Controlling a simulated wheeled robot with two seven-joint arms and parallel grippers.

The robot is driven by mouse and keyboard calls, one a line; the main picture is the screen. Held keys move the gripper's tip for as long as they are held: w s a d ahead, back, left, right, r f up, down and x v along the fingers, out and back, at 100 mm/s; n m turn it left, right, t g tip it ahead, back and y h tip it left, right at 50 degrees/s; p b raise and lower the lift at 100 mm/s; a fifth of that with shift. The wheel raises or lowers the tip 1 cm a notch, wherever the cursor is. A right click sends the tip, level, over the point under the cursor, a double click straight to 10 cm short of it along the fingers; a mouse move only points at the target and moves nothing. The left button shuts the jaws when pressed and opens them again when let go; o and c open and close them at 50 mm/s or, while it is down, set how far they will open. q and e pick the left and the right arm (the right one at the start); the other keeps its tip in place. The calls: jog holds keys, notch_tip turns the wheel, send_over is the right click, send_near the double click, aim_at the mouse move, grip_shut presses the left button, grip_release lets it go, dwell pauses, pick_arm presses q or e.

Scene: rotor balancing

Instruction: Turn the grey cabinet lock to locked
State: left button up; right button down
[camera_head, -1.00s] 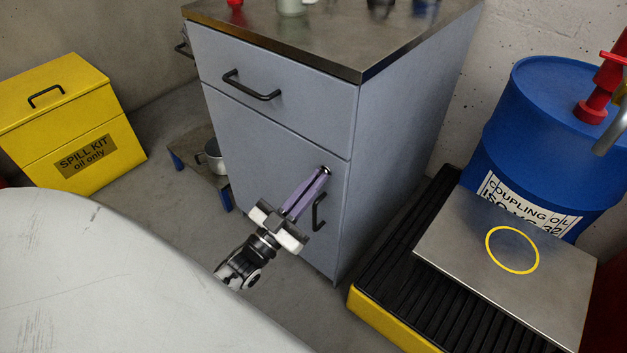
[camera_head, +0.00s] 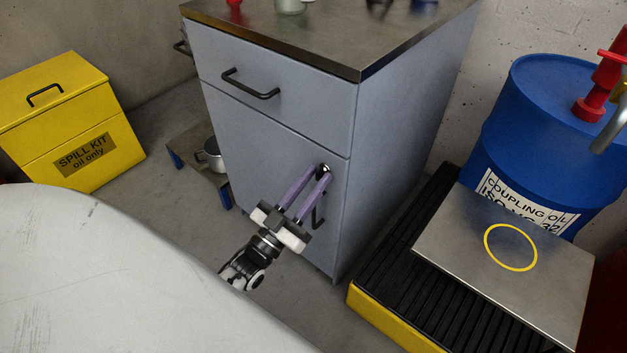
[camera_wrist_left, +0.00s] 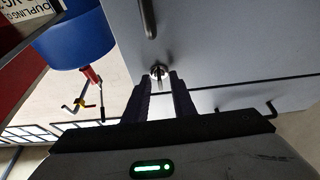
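The grey cabinet (camera_head: 270,135) stands in the middle of the head view, its door shut. Its small round metal lock (camera_head: 323,168) sits near the door's upper right corner, above the door handle. It also shows in the left wrist view (camera_wrist_left: 157,70), with a bright narrow tab sticking out. My left gripper (camera_head: 319,176) has purple fingers and is at the lock. In the left wrist view its fingertips (camera_wrist_left: 159,80) stand apart, one on each side of the tab, with gaps visible. I cannot tell which setting the lock is in. My right gripper is not in view.
A black door handle (camera_head: 318,212) is just below the lock, close to my left fingers. A drawer handle (camera_head: 250,84) sticks out above. A black-topped yellow spill pallet (camera_head: 400,322) and blue drum (camera_head: 530,125) stand at right, a yellow spill kit (camera_head: 55,125) at left.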

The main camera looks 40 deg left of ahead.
pick_arm(q)
jog(key=shift+s, duration=0.1)
jog(key=v, duration=1)
jog(key=shift+f, duration=0.1)
dwell(0.4)
